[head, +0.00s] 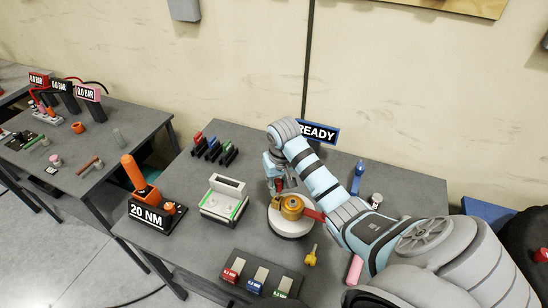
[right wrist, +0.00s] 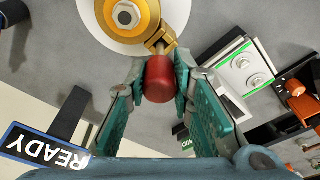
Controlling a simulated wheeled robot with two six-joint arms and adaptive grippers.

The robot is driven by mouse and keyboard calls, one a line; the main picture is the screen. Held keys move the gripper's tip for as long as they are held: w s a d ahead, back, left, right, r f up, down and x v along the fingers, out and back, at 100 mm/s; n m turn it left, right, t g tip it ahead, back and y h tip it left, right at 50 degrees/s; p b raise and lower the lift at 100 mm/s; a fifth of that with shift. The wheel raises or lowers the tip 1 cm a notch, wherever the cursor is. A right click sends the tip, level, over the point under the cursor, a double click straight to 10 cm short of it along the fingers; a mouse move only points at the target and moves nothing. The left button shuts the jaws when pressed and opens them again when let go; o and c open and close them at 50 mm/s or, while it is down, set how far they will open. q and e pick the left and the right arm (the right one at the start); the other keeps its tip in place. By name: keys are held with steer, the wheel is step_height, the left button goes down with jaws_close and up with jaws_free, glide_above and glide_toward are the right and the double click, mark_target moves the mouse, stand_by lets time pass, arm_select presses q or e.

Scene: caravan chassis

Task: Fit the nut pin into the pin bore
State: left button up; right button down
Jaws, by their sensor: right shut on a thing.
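In the right wrist view, my right gripper (right wrist: 160,76) is shut on a dark red cylinder (right wrist: 159,82), which I take to be the nut pin. The cylinder's far end is at a small brass fitting (right wrist: 163,38) on the side of a gold hub (right wrist: 168,14); I cannot tell whether it is inside a bore or only against it. In the head view, the gold hub (head: 292,202) sits on a round white base (head: 290,229), and my right gripper (head: 277,180) is just behind it. A red piece (head: 314,215) shows at the hub's right side. My left gripper is out of view.
An orange tool in a "20 NM" stand (head: 147,216) and a white-and-green fixture (head: 225,205) are to the left. A READY sign (head: 318,132) stands behind my arm.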

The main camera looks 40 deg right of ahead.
mark_target(278, 191)
step_height(278, 191, down, 3)
steer(key=shift+f, duration=0.2)
steer(key=shift+f, duration=0.15)
steer(key=c, duration=1.4)
jaws_free()
